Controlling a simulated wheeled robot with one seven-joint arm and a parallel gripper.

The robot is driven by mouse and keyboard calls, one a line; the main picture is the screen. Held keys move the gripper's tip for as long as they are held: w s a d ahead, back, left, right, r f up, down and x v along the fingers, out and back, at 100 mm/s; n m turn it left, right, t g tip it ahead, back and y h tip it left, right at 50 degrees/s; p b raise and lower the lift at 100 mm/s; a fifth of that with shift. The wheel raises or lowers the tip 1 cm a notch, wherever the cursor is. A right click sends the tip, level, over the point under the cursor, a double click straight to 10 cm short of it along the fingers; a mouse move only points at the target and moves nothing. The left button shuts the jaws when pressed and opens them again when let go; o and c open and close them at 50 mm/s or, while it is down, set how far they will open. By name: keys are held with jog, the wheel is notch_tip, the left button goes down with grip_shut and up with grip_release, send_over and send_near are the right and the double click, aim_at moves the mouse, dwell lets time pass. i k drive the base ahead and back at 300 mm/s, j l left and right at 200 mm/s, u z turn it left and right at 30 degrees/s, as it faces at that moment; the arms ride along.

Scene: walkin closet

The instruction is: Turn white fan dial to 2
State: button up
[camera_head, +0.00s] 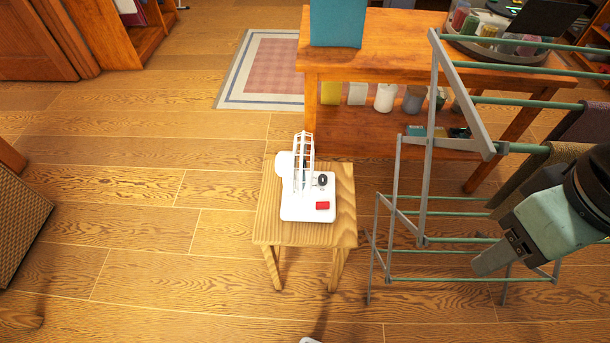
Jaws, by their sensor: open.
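The white fan (303,168) stands upright on a small wooden stool (266,226) near the middle of the head view. Its cage is seen nearly edge-on. A small dark round dial (322,181) sits on the fan's base (299,210), with a red patch (322,205) in front of it. The dial's marks are too small to read. My gripper (482,262) is at the right, well apart from the fan, in front of the drying rack. It is open with nothing seen in it, though its fingers are partly hidden.
A grey and green drying rack (428,150) stands between the stool and my arm's side. A wooden table (400,48) with a lower shelf of containers is behind the stool. A rug (268,70) lies at the back. The floor left of the stool is clear.

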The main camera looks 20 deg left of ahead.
aim_at(322, 179)
jog(key=i+j+u, duration=0.1)
jog(key=u, duration=0.25)
jog(key=i+u, duration=0.5)
jog(key=u, duration=0.2)
